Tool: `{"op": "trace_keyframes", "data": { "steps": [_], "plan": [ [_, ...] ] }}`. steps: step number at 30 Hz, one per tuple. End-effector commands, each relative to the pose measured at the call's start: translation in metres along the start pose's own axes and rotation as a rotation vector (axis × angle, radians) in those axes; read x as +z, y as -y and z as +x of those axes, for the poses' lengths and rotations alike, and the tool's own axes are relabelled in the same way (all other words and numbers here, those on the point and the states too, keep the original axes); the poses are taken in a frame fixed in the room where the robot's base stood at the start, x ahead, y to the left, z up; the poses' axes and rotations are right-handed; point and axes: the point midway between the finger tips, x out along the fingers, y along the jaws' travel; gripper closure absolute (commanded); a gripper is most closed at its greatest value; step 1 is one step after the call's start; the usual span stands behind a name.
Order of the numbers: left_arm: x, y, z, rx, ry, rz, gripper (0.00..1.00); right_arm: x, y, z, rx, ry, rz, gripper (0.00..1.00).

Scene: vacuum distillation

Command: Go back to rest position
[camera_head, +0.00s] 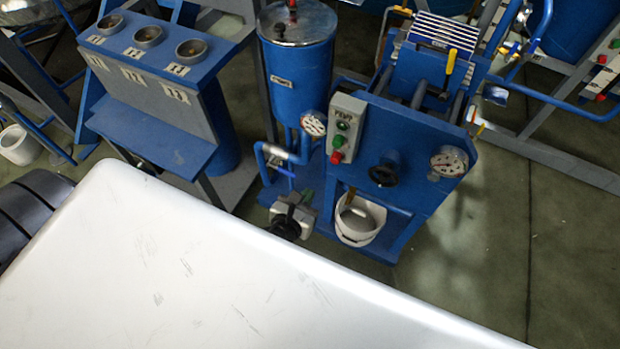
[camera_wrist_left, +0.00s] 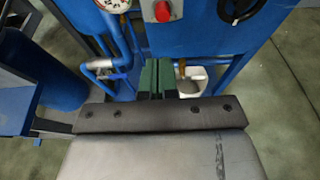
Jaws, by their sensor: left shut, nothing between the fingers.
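My left gripper (camera_head: 307,196) is in the middle of the head view, in front of the blue machine and left of its white bucket. In the left wrist view its two green fingers (camera_wrist_left: 157,77) are side by side and shut, with nothing held. They point toward the blue panel below the red button. My right gripper is not in view.
The blue machine (camera_head: 414,150) carries a control box (camera_head: 344,128), a black knob (camera_head: 385,173) and a gauge (camera_head: 449,162). A white bucket (camera_head: 361,222) stands at its base. A blue tank (camera_head: 298,80) with pipes is left of it, and a three-cup stand (camera_head: 150,85) farther left. Floor (camera_head: 500,250) is clear at right.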

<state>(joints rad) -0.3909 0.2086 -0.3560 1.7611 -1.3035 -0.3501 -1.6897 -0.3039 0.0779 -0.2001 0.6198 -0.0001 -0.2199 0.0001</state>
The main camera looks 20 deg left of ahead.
Motion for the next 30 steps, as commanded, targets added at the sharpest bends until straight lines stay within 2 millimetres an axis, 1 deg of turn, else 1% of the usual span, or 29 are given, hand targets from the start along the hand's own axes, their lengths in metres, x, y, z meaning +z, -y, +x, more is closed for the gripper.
{"op": "trace_keyframes", "data": {
  "steps": [8,10,11,14,15,17,18,20,21,23,24,26,27,30],
  "plan": [
    [-0.001,0.000,0.000,0.000,-0.003,-0.005,1.00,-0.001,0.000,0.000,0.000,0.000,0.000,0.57],
    [-0.010,-0.002,0.001,0.004,-0.025,-0.043,1.00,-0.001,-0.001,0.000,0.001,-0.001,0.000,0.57],
    [-0.018,-0.003,0.002,0.008,-0.044,-0.078,1.00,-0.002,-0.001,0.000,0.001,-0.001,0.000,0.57],
    [-0.062,-0.011,0.003,0.041,-0.152,-0.290,1.00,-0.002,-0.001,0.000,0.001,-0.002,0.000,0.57],
    [-0.087,-0.015,0.002,0.071,-0.212,-0.417,1.00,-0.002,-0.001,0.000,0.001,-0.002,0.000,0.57],
    [-0.130,-0.023,-0.004,0.143,-0.307,-0.641,1.00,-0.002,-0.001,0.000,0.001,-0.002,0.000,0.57],
    [-0.160,-0.028,-0.011,0.207,-0.368,-0.805,1.00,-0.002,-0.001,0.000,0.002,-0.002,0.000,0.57],
    [-0.203,-0.035,-0.025,0.327,-0.445,-1.056,1.00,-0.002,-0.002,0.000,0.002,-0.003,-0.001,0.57],
    [-0.232,-0.040,-0.036,0.424,-0.484,-1.225,1.00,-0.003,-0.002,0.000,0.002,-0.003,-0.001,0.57],
    [-0.272,-0.046,-0.058,0.592,-0.521,-1.478,1.00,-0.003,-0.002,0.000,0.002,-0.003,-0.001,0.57],
    [-0.296,-0.049,-0.074,0.716,-0.528,-1.641,1.00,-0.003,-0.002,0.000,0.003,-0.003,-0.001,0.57],
    [-0.329,-0.053,-0.100,0.913,-0.510,-1.867,1.00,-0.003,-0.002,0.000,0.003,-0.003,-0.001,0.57],
    [-0.348,-0.054,-0.117,1.041,-0.482,-1.998,1.00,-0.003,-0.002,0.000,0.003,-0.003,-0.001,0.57],
    [-0.381,-0.057,-0.154,1.325,-0.366,-2.254,1.00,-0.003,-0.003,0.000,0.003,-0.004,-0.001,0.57]
  ]
}}
